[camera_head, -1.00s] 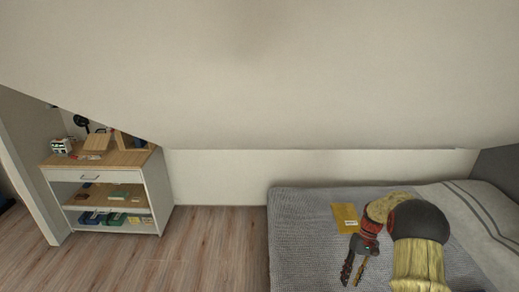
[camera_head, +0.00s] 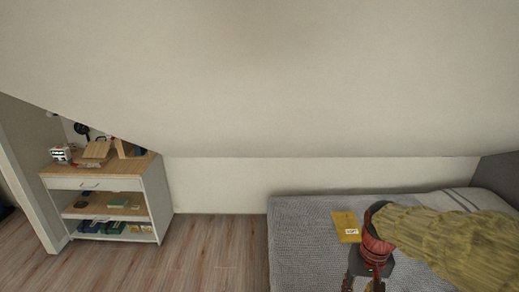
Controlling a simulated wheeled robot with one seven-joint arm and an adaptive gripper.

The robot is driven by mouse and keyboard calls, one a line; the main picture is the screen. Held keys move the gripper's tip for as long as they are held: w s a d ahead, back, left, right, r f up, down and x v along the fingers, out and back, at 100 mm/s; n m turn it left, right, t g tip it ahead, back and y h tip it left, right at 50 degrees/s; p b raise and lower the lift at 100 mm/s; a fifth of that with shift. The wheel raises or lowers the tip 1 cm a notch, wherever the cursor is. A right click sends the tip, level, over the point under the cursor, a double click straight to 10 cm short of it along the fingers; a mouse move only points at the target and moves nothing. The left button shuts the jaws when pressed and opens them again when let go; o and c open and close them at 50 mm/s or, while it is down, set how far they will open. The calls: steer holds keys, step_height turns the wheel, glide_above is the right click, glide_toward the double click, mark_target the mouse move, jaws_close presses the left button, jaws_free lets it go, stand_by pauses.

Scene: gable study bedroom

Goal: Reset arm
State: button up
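My arm comes in from the right edge over the bed, with a yellowish covering and a red-and-dark wrist. My gripper (camera_head: 363,284) points down above the bed, with its two dark fingers apart. Its fingertips reach the bottom edge of the picture, and nothing shows between the fingers. A yellow envelope or booklet with a small white label (camera_head: 346,227) lies on the bed just left of the wrist, apart from the gripper as far as I can see.
The bed (camera_head: 300,235) has a grey knitted cover and a striped pillow (camera_head: 462,200). A white shelf unit (camera_head: 158,200) with a wooden top stands at the left, holding books and small items. Wooden floor (camera_head: 210,250) lies clear between them. A sloping ceiling (camera_head: 260,80) hangs low overhead.

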steer(key=s+a+r+n+t, duration=0.2)
steer(key=s+a+r+t, duration=0.3)
steer(key=s+r, duration=0.6)
steer(key=s+a, duration=0.1)
steer(key=s, duration=0.2)
stand_by(0.9)
